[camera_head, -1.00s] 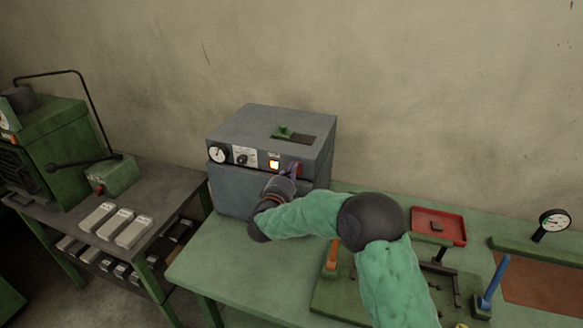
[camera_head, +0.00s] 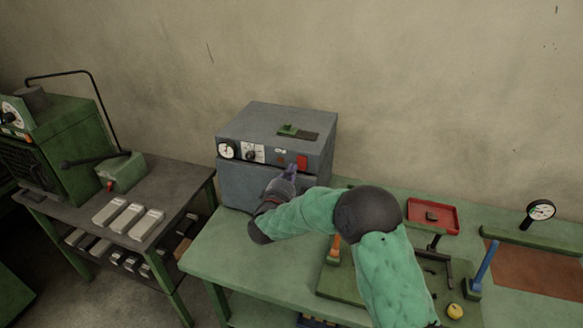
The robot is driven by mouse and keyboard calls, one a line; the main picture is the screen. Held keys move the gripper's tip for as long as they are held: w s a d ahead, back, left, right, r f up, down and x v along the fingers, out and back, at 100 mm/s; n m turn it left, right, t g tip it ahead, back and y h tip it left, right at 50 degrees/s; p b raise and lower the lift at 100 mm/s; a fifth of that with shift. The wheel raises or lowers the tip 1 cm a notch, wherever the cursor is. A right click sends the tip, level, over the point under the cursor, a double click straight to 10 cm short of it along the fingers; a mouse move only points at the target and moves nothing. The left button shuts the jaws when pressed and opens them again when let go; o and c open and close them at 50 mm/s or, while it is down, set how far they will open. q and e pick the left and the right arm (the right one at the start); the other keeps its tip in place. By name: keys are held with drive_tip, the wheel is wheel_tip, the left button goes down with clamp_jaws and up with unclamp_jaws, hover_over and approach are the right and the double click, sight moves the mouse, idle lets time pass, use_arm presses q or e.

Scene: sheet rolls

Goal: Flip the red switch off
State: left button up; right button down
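The red switch (camera_head: 302,162) is on the right part of the front panel of a grey control box (camera_head: 272,121). Its red face shows clearly. A small indicator lamp (camera_head: 281,161) to its left is dark. My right gripper (camera_head: 291,170) is just below and left of the switch, in front of the panel. Its fingers look close together in a narrow wedge, with nothing held. A small gap seems to lie between the fingertips and the switch. My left gripper is out of view.
The box stands on a green workbench (camera_head: 235,262) against the wall. A red tray (camera_head: 446,222), a fixture with a blue handle (camera_head: 486,262) and a gauge (camera_head: 540,210) are to the right. A grey table (camera_head: 85,205) with metal blocks is on the left.

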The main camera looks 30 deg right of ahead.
drive_tip(key=p+v, duration=0.1)
drive_tip(key=v, duration=0.6)
drive_tip(key=shift+s+a+r, duration=0.15)
drive_tip(key=shift+s+r, duration=0.1)
drive_tip(key=shift+r, duration=0.3)
